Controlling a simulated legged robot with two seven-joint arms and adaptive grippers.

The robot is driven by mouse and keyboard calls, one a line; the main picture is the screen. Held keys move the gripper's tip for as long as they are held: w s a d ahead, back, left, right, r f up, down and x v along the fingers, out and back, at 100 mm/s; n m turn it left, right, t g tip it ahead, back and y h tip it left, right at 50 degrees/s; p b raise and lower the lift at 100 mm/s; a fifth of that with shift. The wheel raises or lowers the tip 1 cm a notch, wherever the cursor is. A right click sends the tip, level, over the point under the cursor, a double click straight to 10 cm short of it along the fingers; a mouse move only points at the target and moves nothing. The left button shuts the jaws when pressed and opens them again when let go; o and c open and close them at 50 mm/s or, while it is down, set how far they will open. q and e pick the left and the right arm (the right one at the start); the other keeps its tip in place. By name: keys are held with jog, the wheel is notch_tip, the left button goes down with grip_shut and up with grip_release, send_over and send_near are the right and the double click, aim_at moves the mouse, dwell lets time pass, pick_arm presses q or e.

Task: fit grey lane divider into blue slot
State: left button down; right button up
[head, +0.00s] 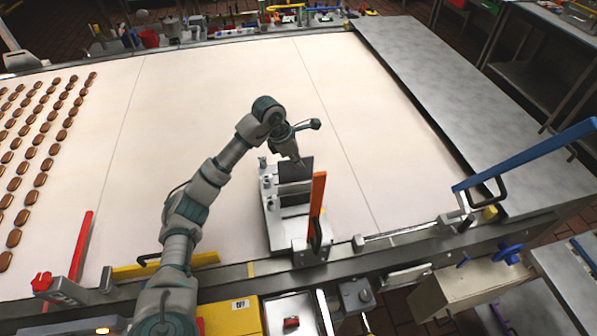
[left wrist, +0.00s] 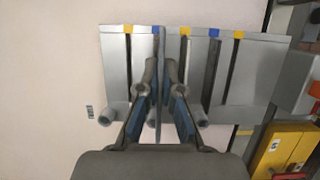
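The grey lane divider (left wrist: 158,85) shows edge-on in the left wrist view as a thin upright plate, in line with the left of two blue marks on the metal fixture (left wrist: 258,75). The other blue mark (left wrist: 214,32) has a dark slot below it. My left gripper (left wrist: 160,82) has one finger on each side of the divider, with narrow gaps visible between. In the head view this gripper (head: 300,160) points down at a dark upright plate (head: 295,170) on the fixture (head: 282,228). How deep the divider sits is hidden. My right gripper is out of view.
An orange upright bar (head: 317,195) stands close to the right of the fixture. A blue-handled lever (head: 525,155) is farther right. Brown cakes (head: 35,165) lie in rows on the left of the pale belt (head: 215,110). The belt beyond the fixture is clear.

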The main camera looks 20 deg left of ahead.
pick_arm(q)
jog(key=f, duration=0.3)
jog(key=shift+s+a+f, duration=0.3)
jog(key=shift+a, duration=0.05)
jog(key=shift+s+a+f, duration=0.1)
jog(key=shift+a+f, duration=0.2)
jog(key=shift+a, duration=0.05)
jog(key=c, duration=1.3)
grip_release()
jog(key=shift+w+f, duration=0.25)
jog(key=shift+w, duration=0.05)
jog(key=shift+w+a, duration=0.1)
jog(key=shift+w, duration=0.15)
jog(key=shift+s+r, duration=0.2)
jog(key=shift+r, duration=0.2)
send_near(294, 169)
jog(key=shift+w+a+r, duration=0.25)
jog(key=shift+a+r, duration=0.1)
jog(key=shift+a, duration=0.1)
